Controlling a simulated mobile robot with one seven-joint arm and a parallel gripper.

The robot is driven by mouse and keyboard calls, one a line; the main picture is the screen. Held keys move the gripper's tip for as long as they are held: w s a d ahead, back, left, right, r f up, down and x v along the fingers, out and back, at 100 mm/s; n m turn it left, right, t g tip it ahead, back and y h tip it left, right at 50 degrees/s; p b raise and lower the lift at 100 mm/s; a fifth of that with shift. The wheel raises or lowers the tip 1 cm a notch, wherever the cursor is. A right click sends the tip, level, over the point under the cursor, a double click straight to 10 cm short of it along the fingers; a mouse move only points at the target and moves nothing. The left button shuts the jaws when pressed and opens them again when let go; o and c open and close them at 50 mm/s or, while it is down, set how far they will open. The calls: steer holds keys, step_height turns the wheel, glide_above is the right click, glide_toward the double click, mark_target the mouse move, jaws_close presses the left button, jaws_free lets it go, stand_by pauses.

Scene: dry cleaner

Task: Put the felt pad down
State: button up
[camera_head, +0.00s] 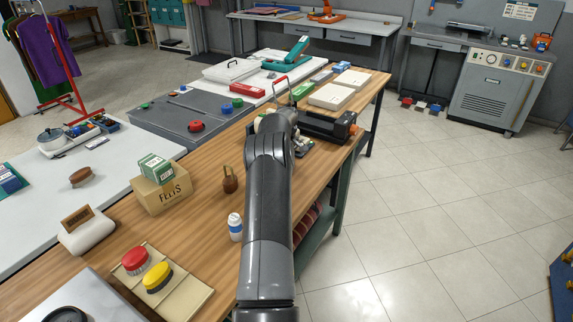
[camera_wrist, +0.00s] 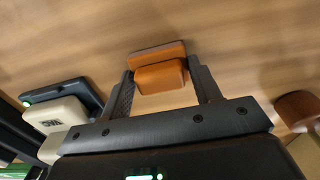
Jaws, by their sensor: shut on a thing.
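The felt pad, as I take it, is an orange-brown block (camera_wrist: 160,75) between my two fingers in the wrist view. It has a flat upper part and a rounded lower part. My gripper (camera_wrist: 163,88) is shut on it, with one dark finger on each side. The pad is over the wooden bench top (camera_wrist: 230,35); I cannot tell whether it touches the wood. In the head view my own arm hides the gripper and the pad, over the bench (camera_head: 205,200).
A cream and dark device (camera_wrist: 65,115) lies left of my gripper in the wrist view. A brown rounded thing (camera_wrist: 297,105) is at right.

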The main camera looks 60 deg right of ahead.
steer(key=o, duration=1)
step_height(320, 180, up, 12)
steer(key=shift+r, duration=0.1)
